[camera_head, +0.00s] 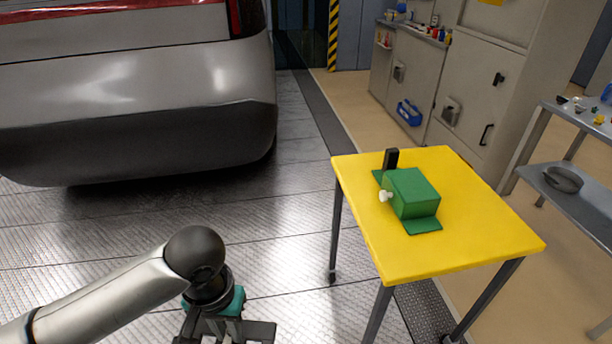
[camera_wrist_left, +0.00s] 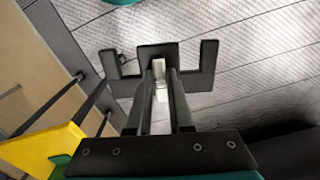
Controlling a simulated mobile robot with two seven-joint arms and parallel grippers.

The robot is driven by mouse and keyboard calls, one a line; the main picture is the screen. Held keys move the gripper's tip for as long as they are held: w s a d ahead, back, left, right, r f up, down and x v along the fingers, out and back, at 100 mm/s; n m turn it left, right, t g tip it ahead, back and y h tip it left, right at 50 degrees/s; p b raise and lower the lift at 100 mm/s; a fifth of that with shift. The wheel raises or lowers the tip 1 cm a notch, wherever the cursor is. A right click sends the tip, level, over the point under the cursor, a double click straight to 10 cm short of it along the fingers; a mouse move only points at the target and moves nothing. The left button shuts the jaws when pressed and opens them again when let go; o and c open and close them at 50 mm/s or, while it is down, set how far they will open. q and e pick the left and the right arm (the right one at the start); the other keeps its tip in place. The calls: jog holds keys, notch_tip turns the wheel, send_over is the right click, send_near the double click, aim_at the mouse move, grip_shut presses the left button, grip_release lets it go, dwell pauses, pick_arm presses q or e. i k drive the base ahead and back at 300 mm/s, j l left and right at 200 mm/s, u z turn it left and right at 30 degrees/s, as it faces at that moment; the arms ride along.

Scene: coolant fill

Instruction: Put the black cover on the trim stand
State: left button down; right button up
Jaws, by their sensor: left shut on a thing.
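My left gripper (camera_head: 222,338) is at the bottom of the head view, over the floor and left of the yellow-topped stand. In the wrist view the left gripper (camera_wrist_left: 163,85) is shut on a dark piece with upturned ends, which looks like the black cover (camera_wrist_left: 207,70). A small pale part shows between the fingers. The yellow-topped stand (camera_head: 490,240), which may be the trim stand, is apart from the gripper. A green block (camera_head: 411,191) with a white knob and a black upright piece (camera_head: 391,158) sits on it. My right gripper is in neither view.
A silver car (camera_head: 150,90) stands at the upper left. Cabinets (camera_head: 450,85) and a grey shelf unit (camera_head: 570,190) stand at the right. The yellow top is clear around the green block. Open metal floor lies between car and stand.

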aim_at(460, 190)
jog(key=i+l+z, duration=0.1)
jog(key=l, duration=0.3)
jog(key=i+l+z, duration=0.15)
jog(key=i+l, duration=0.2)
jog(key=i+l+z, duration=0.1)
jog(key=i+l, duration=0.15)
jog(key=l, duration=0.2)
jog(key=i+l, duration=0.3)
jog(key=l, duration=0.15)
jog(key=i+l, duration=0.6)
jog(key=l, duration=0.25)
